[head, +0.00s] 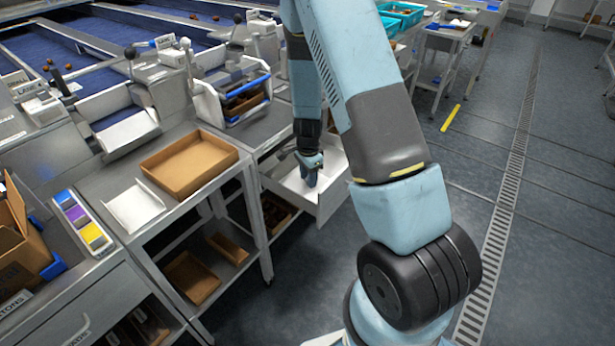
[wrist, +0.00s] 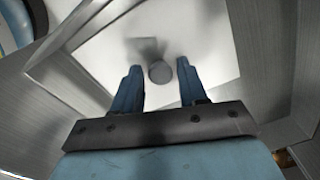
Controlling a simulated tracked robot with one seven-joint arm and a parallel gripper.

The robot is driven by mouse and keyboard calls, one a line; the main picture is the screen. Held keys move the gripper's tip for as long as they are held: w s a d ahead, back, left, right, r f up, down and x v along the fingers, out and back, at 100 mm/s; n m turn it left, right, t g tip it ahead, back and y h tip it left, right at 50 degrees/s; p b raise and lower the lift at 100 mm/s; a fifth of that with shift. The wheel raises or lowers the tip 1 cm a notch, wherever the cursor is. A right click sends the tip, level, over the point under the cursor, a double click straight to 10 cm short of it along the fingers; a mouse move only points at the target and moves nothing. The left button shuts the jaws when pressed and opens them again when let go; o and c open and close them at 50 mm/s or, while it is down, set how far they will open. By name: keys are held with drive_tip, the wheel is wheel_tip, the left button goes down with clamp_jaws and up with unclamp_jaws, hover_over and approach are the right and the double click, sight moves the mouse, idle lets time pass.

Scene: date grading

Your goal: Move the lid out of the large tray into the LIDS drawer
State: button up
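My gripper (head: 311,175) points down into an open, pale-walled drawer (head: 327,208) at the right of the cart. In the wrist view, my gripper (wrist: 159,66) has its two blue fingers spread apart. A round grey knob (wrist: 160,73) shows between the fingertips, with a gap on each side. It stands on a flat white panel (wrist: 205,35), which looks like the lid lying inside the drawer (wrist: 275,60). In the head view my gripper partly hides the panel. No label on this drawer is readable. A brown tray (head: 216,152), probably the large tray, is empty on the cart top.
A white shallow piece (head: 135,207) lies left of the brown tray. An open carton (head: 22,235) and a strip of coloured blocks (head: 82,222) are at far left. Smaller brown trays (head: 192,278) sit on the lower shelf.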

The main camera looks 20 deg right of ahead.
drive_tip(key=shift+o, duration=0.9)
drive_tip(key=s+r+n+t+y, duration=0.1)
drive_tip(key=s+r+n, duration=0.2)
drive_tip(key=r, duration=1.9)
drive_tip(key=s+r+n+t+h, duration=0.1)
drive_tip(key=s+r+n+t, duration=0.3)
drive_tip(key=s+r+n, duration=0.8)
drive_tip(key=s+d+r, duration=0.1)
drive_tip(key=s+r, duration=0.8)
drive_tip(key=s, duration=0.2)
drive_tip(key=shift+s+r+t, duration=0.25)
drive_tip(key=shift+s+t, duration=0.05)
drive_tip(key=shift+s, duration=0.1)
drive_tip(key=shift+w, duration=0.1)
